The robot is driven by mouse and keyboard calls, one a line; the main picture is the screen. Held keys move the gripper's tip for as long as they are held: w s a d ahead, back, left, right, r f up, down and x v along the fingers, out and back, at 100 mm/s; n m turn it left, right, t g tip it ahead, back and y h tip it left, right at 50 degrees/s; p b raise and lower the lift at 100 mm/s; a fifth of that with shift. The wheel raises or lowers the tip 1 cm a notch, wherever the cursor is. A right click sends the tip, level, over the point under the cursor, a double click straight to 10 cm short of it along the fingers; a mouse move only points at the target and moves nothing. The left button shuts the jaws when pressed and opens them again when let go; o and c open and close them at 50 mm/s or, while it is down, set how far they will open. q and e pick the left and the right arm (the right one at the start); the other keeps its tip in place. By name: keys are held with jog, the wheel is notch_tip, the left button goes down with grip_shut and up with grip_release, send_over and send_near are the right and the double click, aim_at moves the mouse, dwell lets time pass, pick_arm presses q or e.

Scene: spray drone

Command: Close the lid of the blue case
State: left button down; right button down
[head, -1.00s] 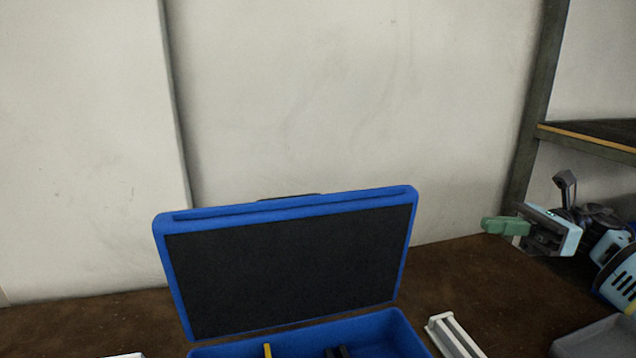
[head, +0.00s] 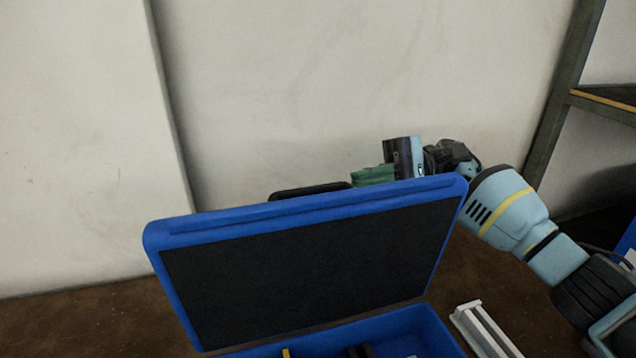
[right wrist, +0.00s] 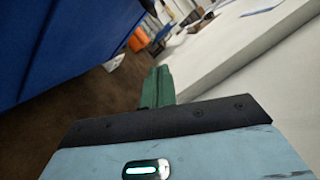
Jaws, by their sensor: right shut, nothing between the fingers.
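The blue case (head: 425,335) stands on the brown table with its lid (head: 300,265) up, showing a dark foam lining. In the right wrist view the green fingers (right wrist: 157,87) are together, with the lid's blue back (right wrist: 60,45) at the left. My left gripper is not in view.
A white slotted bar (head: 485,330) lies on the table right of the case. A pale wall (head: 350,90) stands close behind, and a shelf rack (head: 570,85) is at the right. The table left of the case is clear.

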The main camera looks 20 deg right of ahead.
aim_at(321, 187)
jog(key=s+a+r+p, duration=0.1)
jog(key=a, duration=0.2)
jog(key=s+a+r+p, duration=0.1)
jog(key=s+a+p, duration=0.1)
jog(key=a, duration=0.1)
jog(key=s+a+p, duration=0.1)
jog(key=a, duration=0.2)
jog(key=shift+s+a+r+p, duration=0.15)
jog(key=shift+s+r+p, duration=0.15)
jog(key=shift+s+r, duration=0.2)
jog(key=shift+s, duration=0.2)
